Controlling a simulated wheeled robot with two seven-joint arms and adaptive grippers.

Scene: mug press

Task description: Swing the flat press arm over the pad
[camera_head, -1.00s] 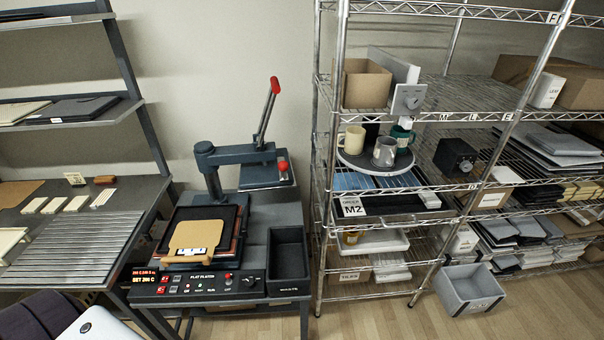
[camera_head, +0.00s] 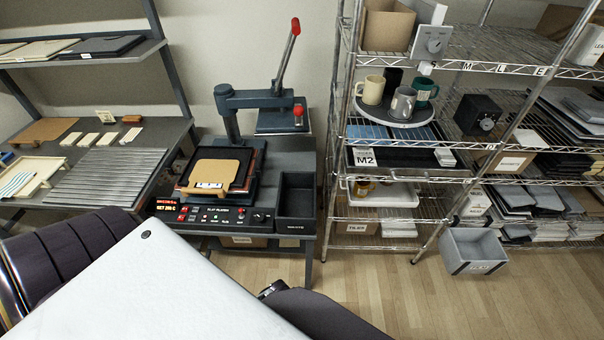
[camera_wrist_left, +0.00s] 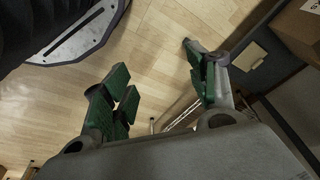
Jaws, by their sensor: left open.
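The flat press (camera_head: 230,215) stands on a grey bench. Its dark grey arm (camera_head: 255,98) runs from a post to the right, so the upper platen (camera_head: 284,122) hangs behind and to the right of the pad. A red knob (camera_head: 298,110) is at the arm's end, and a lever with a red grip (camera_head: 295,26) rises from it. The pad (camera_head: 246,178) is uncovered by the platen; a tan board with a white label (camera_head: 215,171) lies on it. In the left wrist view my left gripper (camera_wrist_left: 155,68) is open and empty, above the wooden floor. My right gripper is not visible.
A black bin (camera_head: 296,198) sits right of the press. A wire shelf (camera_head: 340,140) with mugs on a round tray (camera_head: 395,108) stands farther right. A side table with slats (camera_head: 108,175) is at left.

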